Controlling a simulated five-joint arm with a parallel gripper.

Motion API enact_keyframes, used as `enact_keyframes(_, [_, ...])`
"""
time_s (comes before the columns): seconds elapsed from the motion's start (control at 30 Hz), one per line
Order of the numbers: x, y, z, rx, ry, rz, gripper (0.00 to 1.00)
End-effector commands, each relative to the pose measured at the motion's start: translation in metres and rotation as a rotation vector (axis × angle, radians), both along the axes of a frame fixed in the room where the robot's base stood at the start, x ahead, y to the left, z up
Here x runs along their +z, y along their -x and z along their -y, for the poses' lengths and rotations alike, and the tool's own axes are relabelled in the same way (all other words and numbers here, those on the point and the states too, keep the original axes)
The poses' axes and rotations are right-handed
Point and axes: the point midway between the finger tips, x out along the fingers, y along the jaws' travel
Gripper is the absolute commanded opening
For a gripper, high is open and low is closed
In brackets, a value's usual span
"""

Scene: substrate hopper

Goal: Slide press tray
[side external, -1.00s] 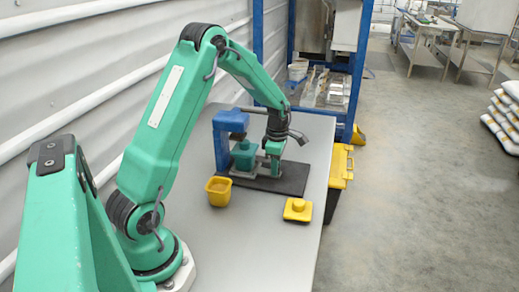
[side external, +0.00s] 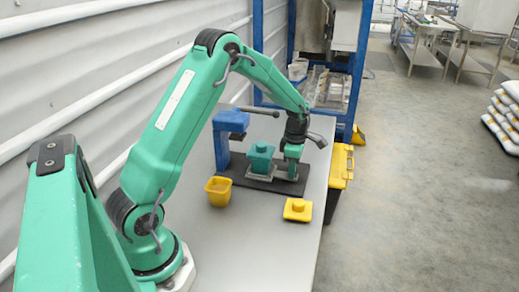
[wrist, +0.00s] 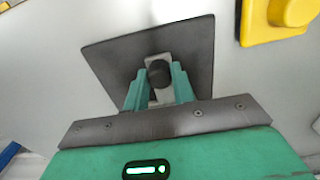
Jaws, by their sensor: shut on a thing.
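The blue press (side external: 228,122) with its dark lever (side external: 259,112) stands on the left part of a dark base plate (side external: 240,170). The grey press tray (side external: 257,176) lies low on this plate, right of the press, and carries a teal block (side external: 261,157) with a small knob on top. My gripper (side external: 291,176) points down at the tray's right end. In the wrist view its green fingers (wrist: 160,88) are shut around a dark round knob (wrist: 159,74) on the grey tray. The block and press are not visible there.
A yellow cup (side external: 218,191) stands at the plate's front left. A yellow lid-like piece (side external: 298,210) lies at its front right, also in the wrist view (wrist: 290,18). A yellow-topped bin (side external: 341,165) stands beyond the table's right edge. The table front is clear.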

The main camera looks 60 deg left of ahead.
Motion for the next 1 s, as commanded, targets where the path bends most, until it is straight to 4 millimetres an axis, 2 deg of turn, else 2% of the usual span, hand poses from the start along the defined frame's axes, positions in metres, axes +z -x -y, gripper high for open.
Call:
enact_keyframes(0.23, [0.000, -0.011, 0.010, -0.002, -0.001, 0.002, 0.12])
enact_keyframes(0.6, [0.001, -0.015, 0.014, -0.001, -0.001, 0.004, 0.13])
enact_keyframes(0.63, [0.001, -0.015, 0.014, -0.002, -0.001, 0.004, 0.31])
enact_keyframes(0.7, [0.001, -0.015, 0.014, -0.002, -0.001, 0.004, 0.42])
enact_keyframes(1.0, [0.001, -0.014, 0.014, 0.000, 0.000, 0.001, 0.42])
